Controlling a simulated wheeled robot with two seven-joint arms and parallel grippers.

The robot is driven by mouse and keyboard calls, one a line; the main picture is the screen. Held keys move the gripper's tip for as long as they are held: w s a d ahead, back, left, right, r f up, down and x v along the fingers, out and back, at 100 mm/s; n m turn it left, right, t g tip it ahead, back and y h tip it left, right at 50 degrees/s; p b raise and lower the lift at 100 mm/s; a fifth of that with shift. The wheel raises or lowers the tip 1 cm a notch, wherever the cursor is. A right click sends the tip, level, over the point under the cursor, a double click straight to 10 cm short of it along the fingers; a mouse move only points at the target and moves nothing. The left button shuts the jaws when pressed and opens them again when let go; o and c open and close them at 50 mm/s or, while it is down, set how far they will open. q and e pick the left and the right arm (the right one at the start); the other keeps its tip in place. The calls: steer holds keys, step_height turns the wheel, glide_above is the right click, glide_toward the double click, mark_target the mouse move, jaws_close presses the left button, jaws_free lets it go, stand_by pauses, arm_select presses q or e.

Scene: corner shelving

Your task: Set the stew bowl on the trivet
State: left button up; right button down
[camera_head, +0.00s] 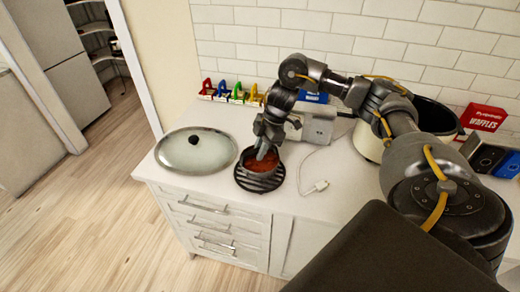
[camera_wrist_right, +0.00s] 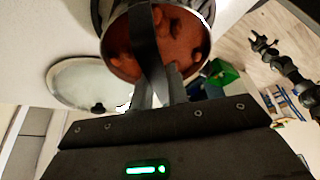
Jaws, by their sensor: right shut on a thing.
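The stew bowl (camera_head: 263,166), dark-rimmed with reddish-brown stew, is over the back part of the round black slatted trivet (camera_head: 257,184) on the white counter. I cannot tell whether it touches the trivet. My right gripper (camera_head: 266,150) comes down from behind and is shut on the bowl's rim. In the right wrist view the fingers (camera_wrist_right: 160,88) reach across the near rim of the bowl (camera_wrist_right: 185,45), and stew fills it. The bowl hides part of the trivet. My left gripper is not in the head view.
A glass lid (camera_head: 195,150) lies left of the trivet. A white cable (camera_head: 317,186) lies to its right. Behind are a metal toaster-like box (camera_head: 319,124), a large pot (camera_head: 433,118), colored clips (camera_head: 238,92) and a red waffle box (camera_head: 484,117). The counter's front edge is close.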

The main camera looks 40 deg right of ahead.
steer(key=shift+r, duration=0.1)
steer(key=shift+a, duration=0.1)
steer(key=c, duration=1.4)
jaws_free()
steer(key=shift+o, duration=0.2)
steer(key=p+v, duration=0.2)
steer(key=v, duration=1)
